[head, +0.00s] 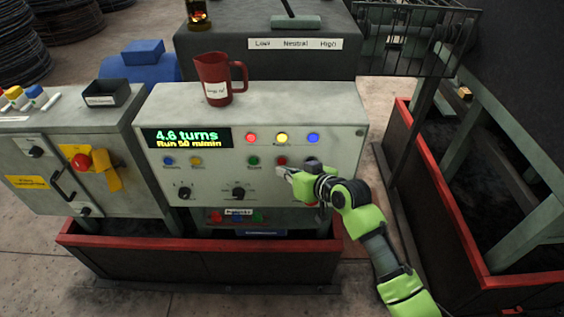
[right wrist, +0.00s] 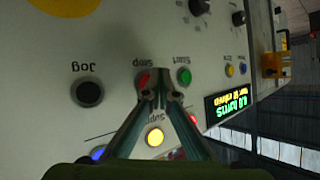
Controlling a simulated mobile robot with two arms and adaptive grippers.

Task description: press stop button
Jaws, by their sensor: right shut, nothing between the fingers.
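The red stop button (head: 281,160) is on the front panel of the grey control console (head: 300,105), right of the green start button (head: 253,161). In the right wrist view the stop button (right wrist: 143,80) shows under an upside-down "Stop" label, partly hidden by the fingers. My right gripper (head: 283,171) is shut and empty. In the right wrist view its fingertips (right wrist: 158,88) are close beside the stop button, on the side of the start button (right wrist: 184,76). I cannot tell whether they touch the panel. My left gripper is not in view.
The display (head: 186,138) reads 4.6 turns and Run 50 m/min. Red, yellow and blue lamps line the panel top. The black jog button (right wrist: 90,93) is near the stop button. A red jug (head: 213,80) stands on the console. A red emergency knob (head: 82,162) is at left.

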